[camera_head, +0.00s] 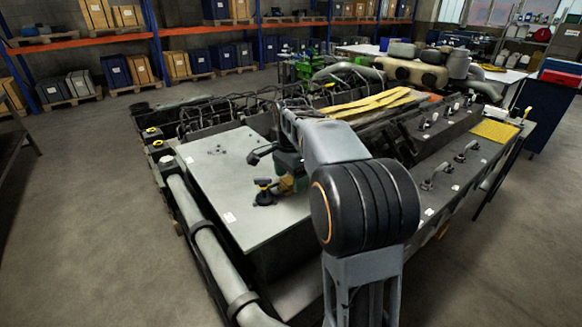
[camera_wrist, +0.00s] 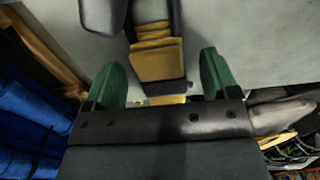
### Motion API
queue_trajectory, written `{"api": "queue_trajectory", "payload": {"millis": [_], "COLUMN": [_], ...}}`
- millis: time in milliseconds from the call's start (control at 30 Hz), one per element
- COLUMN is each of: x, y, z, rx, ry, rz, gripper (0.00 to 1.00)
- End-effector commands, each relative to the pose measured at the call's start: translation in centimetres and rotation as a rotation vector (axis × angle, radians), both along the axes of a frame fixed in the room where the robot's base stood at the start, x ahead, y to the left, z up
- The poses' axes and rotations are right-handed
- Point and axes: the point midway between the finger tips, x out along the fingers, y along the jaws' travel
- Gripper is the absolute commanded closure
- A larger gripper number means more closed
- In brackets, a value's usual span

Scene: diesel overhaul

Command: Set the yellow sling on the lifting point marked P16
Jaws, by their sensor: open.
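My gripper (camera_wrist: 160,70) is open in the wrist view, with one green finger on each side. A yellow banded piece with dark ends, which looks like the yellow sling (camera_wrist: 155,62), shows between the fingers; I cannot tell whether they touch it. In the head view my gripper (camera_head: 288,172) is low over the pale flat plate, partly hidden by my arm. Metal lifting eyes (camera_head: 430,180) with small white tags stand on the grey cover at the right. The tags are too small to read, so I cannot tell which point is P16.
The pale plate (camera_head: 225,165) covers the engine's near left part, with a thick pipe (camera_head: 205,240) along its left edge. Flat yellow strips (camera_head: 372,104) lie farther back. A yellow pad (camera_head: 495,131) lies at the right. Clear floor (camera_head: 80,220) is on the left.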

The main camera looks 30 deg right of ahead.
Motion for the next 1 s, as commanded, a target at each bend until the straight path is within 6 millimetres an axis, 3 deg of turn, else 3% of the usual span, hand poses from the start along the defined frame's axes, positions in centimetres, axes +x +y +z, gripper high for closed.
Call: {"api": "queue_trajectory", "payload": {"millis": [167,600,800,1000], "x": [0.1,0.1,0.1,0.0], "y": [0.0,0.0,0.0,0.0], "z": [2.1,10.8,13.0,13.7], "rx": [-0.001,-0.001,-0.001,-0.001], "ry": [-0.004,-0.004,-0.003,-0.002], "rz": [0.000,0.000,0.000,0.000], "gripper": [0.19,0.19,0.19,0.19]}}
